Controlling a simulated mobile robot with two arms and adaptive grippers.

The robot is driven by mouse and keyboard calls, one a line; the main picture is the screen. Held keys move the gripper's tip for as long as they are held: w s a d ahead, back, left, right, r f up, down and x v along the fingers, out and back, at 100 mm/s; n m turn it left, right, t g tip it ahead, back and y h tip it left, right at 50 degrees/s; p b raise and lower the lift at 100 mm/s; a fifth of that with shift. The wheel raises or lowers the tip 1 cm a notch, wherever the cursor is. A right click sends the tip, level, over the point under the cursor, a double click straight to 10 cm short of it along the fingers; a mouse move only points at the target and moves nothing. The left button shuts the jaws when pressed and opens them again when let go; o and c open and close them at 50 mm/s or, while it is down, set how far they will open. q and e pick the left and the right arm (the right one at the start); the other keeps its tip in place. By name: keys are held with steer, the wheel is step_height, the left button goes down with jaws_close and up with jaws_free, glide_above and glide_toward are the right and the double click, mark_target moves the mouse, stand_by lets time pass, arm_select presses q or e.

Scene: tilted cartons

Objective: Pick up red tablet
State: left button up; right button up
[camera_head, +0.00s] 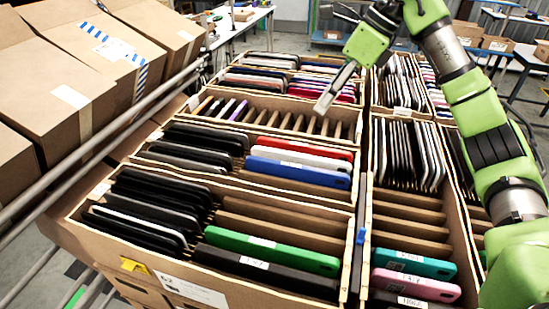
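The red tablet (304,148) stands on edge in the right half of the middle carton (245,187), with only its upper edge showing. A white tablet (301,158) and a blue tablet (297,173) stand in front of it. My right gripper (322,105) hangs above the cartons, over the slotted carton behind the red tablet. It points down and slightly left, apart from the red tablet. Its fingers show side-on as a narrow grey strip, so I cannot tell if they are open. No tablet shows in it. My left gripper is out of view.
The near carton holds a green tablet (272,251) and several black ones. The right carton holds a teal tablet (413,263) and a pink tablet (416,285). Closed boxes (95,55) stand at the left behind metal rails (110,127). Cardboard dividers separate the slots.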

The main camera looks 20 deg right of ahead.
mark_target(304, 145)
steer(key=shift+n+h, duration=0.4)
steer(key=shift+n, duration=0.1)
step_height(304, 145, down, 4)
steer(key=shift+f+p, duration=0.1)
steer(key=shift+p, duration=0.45)
steer(key=x, duration=0.3)
steer(key=shift+w, duration=0.15)
steer(key=shift+w+f+p, duration=0.1)
steer(key=shift+f+p, duration=0.15)
steer(key=shift+p, duration=0.05)
steer(key=shift+a+f, duration=0.15)
steer(key=p+x, duration=0.3)
steer(key=x, duration=0.1)
steer(key=shift+a+f, duration=0.15)
steer(key=shift+f, duration=0.1)
steer(key=shift+w+a+f, duration=0.1)
steer(key=shift+w+f, duration=0.05)
steer(key=shift+f, duration=0.05)
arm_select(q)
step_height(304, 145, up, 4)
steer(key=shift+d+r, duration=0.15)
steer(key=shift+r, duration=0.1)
